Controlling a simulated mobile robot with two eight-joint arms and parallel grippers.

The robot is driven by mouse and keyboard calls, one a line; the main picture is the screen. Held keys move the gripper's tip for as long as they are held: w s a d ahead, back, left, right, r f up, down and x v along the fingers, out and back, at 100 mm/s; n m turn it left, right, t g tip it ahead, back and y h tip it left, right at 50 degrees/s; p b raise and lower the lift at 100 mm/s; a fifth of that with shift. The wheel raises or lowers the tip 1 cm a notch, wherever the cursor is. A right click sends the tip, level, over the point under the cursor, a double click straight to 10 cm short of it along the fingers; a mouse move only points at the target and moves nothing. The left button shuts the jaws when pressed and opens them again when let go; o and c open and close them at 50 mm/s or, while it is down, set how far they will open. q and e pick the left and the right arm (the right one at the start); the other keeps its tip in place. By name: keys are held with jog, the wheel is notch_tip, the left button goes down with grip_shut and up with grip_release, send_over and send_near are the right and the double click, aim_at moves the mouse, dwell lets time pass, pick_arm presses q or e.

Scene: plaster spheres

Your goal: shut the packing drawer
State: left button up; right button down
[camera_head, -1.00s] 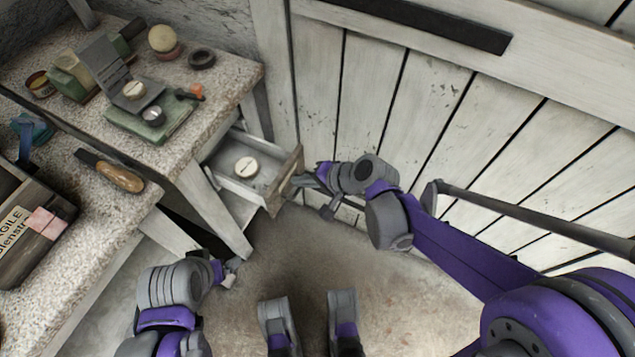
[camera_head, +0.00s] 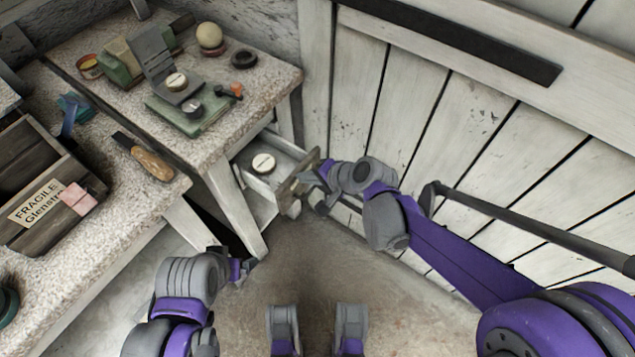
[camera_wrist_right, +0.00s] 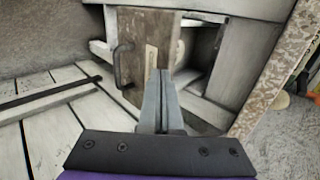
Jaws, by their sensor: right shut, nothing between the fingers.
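The packing drawer (camera_head: 256,184) sticks out from under the stone-topped bench, partly open, with a pale round slotted piece (camera_head: 263,164) inside. Its wooden front (camera_head: 299,181) faces my right arm. My right gripper (camera_head: 315,176) is shut and empty, with its fingertips at the drawer front. In the right wrist view the closed fingers (camera_wrist_right: 161,78) point at the wooden front (camera_wrist_right: 135,30), beside its dark handle (camera_wrist_right: 122,64) and pale label; I cannot tell whether they touch it. My left gripper (camera_head: 243,269) is low near the bench leg; its fingers are too unclear to judge.
The bench top (camera_head: 240,110) holds a green scale-like device (camera_head: 190,114), a dark ring (camera_head: 244,59) and a pale ball (camera_head: 209,36). A wood-handled tool (camera_head: 150,160) and a FRAGILE crate (camera_head: 50,190) are at left. A plank wall (camera_head: 450,120) with a rail is close on the right.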

pick_arm(q)
jog(key=shift+s, duration=0.1)
pick_arm(e)
jog(key=w+a, duration=0.8)
jog(key=a, duration=0.3)
pick_arm(q)
jog(key=shift+d, duration=0.1)
pick_arm(e)
jog(key=shift+r, duration=0.15)
